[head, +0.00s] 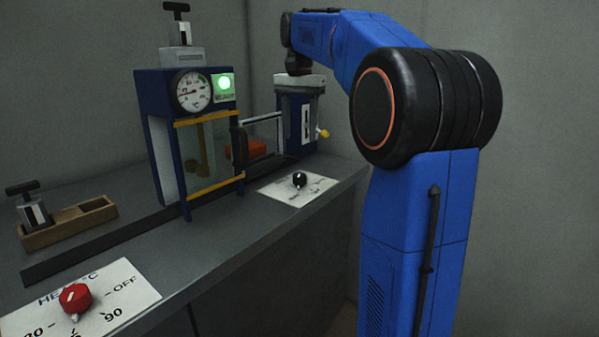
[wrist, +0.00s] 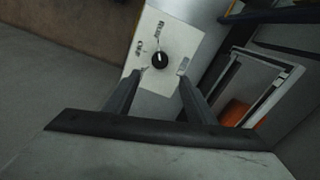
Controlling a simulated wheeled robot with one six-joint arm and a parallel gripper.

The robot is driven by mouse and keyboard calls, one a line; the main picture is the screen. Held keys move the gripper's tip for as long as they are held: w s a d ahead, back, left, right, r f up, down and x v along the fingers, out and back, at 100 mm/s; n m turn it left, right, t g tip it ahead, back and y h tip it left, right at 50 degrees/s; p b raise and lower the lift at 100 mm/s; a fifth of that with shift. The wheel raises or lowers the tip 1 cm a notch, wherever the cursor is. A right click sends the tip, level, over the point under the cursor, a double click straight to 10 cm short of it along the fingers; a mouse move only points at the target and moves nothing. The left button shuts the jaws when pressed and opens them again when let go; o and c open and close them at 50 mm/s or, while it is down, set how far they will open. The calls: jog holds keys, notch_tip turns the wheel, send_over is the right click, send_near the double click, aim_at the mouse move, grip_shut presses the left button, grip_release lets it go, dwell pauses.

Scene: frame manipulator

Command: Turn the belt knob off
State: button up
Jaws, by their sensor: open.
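The belt knob is likely the small black knob (head: 299,181) on a white plate (head: 318,189) near the bench's right end. In the wrist view the black knob (wrist: 159,61) sits on its white plate (wrist: 146,82), with a pale pointer mark towards the picture's top. My gripper (wrist: 163,70) is open and empty in the wrist view. Its dark fingers are spread to either side, with the knob showing between and just beyond the tips. No contact shows. In the head view I cannot make out my fingers clearly.
A blue machine with a gauge (head: 192,91) and lit green lamp (head: 225,84) stands left of the plate. An orange block (head: 245,150) lies behind dark bars. A red heater knob (head: 75,298) and a wooden tray (head: 72,226) are at left.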

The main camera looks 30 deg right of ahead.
aim_at(299, 174)
notch_tip(299, 174, down, 13)
jog(key=shift+r, duration=0.1)
dwell(0.4)
jog(key=c, duration=1)
